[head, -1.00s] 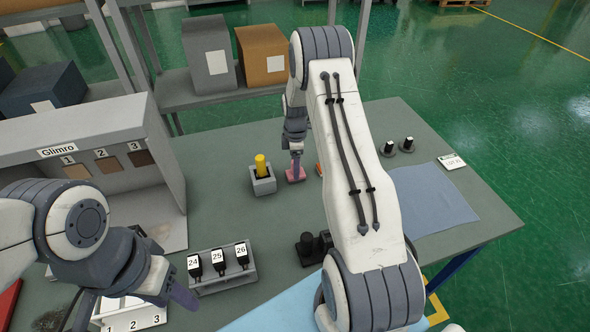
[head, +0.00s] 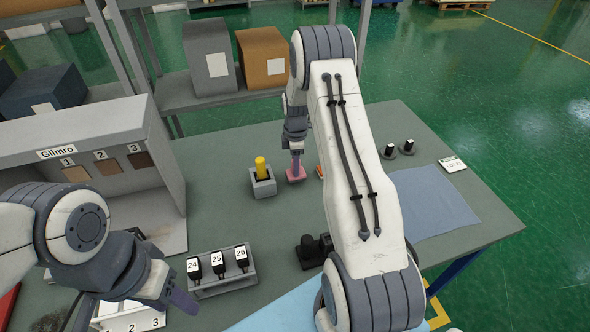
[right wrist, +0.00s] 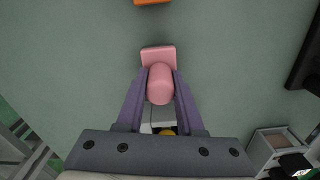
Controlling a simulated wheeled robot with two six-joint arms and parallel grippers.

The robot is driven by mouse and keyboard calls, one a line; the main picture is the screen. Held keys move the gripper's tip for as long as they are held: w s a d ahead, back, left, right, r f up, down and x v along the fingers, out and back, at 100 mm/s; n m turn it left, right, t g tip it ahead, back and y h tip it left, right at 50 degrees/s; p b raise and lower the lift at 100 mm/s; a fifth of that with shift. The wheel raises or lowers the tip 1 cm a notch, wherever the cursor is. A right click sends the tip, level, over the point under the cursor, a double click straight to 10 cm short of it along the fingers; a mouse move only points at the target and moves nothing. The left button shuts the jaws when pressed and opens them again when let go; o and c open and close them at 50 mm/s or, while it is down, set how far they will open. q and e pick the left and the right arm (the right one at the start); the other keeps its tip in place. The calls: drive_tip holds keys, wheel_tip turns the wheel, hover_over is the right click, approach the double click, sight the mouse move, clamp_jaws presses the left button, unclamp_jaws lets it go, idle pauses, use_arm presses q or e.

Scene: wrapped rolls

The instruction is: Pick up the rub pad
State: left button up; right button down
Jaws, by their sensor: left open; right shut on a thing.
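The rub pad (head: 296,176) is a pink block with a rounded pink handle. It stands on the grey table, right of the grey holder with the yellow piece. In the right wrist view the pad's flat base (right wrist: 158,55) shows beyond its handle (right wrist: 160,84). My right gripper (head: 297,168) points down and is shut on the handle, one purple finger on each side. I cannot tell whether the pad's base still touches the table. My left gripper (head: 180,305) is open and empty, at the lower left near the numbered rack.
The grey holder with a yellow piece (head: 261,170) stands close left of the pad. An orange item (head: 319,171) lies just right of it. A rack with tags 24, 25, 26 (head: 224,284), a blue-grey cloth (head: 432,203) and two small dark pegs (head: 399,149) are on the table.

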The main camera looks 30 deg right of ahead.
drive_tip(key=r, duration=0.1)
drive_tip(key=d+r+b, duration=0.1)
drive_tip(key=r, duration=0.1)
drive_tip(key=d+r+b, duration=0.1)
drive_tip(key=d+r, duration=0.1)
drive_tip(key=d, duration=0.1)
drive_tip(key=s+d+r+b, duration=0.1)
drive_tip(key=d+r, duration=0.1)
drive_tip(key=d, duration=0.2)
drive_tip(key=s+d+r+b, duration=0.1)
drive_tip(key=d+r, duration=0.1)
drive_tip(key=d, duration=0.1)
drive_tip(key=shift+s+d+r, duration=0.2)
drive_tip(key=shift+d+r, duration=0.05)
drive_tip(key=shift+r, duration=0.1)
